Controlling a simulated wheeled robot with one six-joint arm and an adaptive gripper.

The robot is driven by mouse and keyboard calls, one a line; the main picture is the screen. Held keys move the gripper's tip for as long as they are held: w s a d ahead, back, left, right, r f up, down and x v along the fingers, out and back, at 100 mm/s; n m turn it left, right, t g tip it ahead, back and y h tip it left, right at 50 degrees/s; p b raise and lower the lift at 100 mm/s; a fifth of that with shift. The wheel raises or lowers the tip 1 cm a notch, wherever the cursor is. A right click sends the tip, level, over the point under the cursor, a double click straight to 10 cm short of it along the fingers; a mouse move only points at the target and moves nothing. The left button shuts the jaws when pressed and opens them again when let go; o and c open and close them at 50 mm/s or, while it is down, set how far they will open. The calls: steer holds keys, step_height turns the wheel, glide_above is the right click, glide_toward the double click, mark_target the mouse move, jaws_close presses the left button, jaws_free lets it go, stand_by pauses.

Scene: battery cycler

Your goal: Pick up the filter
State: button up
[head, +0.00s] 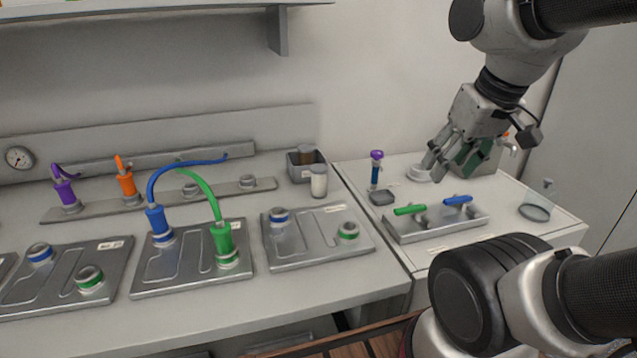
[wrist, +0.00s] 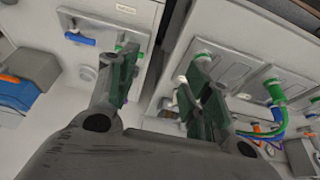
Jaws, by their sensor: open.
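I cannot tell for certain which thing is the filter. A slim blue piece with a purple cap (head: 376,171) stands upright by a small dark square holder (head: 382,197) on the right counter. A dark-rimmed round dish (head: 534,212) lies near that counter's right side, and a white round piece (head: 418,174) sits near the wall. My gripper (head: 440,164) is open and empty above the back of the right counter, near the white piece. In the wrist view its spread fingers (wrist: 163,63) show with nothing between them.
A tray with green and blue handles (head: 436,228) lies in front of the gripper. Metal plates with ports (head: 290,250) and looped blue and green hoses (head: 187,160) fill the left counter. A white jar (head: 318,181) stands near its back. A gap separates the counters.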

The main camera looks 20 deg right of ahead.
steer(key=o, duration=0.4)
steer(key=shift+w+r, duration=0.1)
steer(key=shift+w, duration=0.1)
steer(key=m+g, duration=0.4)
steer(key=m, duration=1.1)
glide_above(319, 168)
step_height(319, 168, down, 10)
steer(key=shift+f, duration=0.1)
steer(key=shift+w+f, duration=0.15)
steer(key=shift+f, duration=3.85)
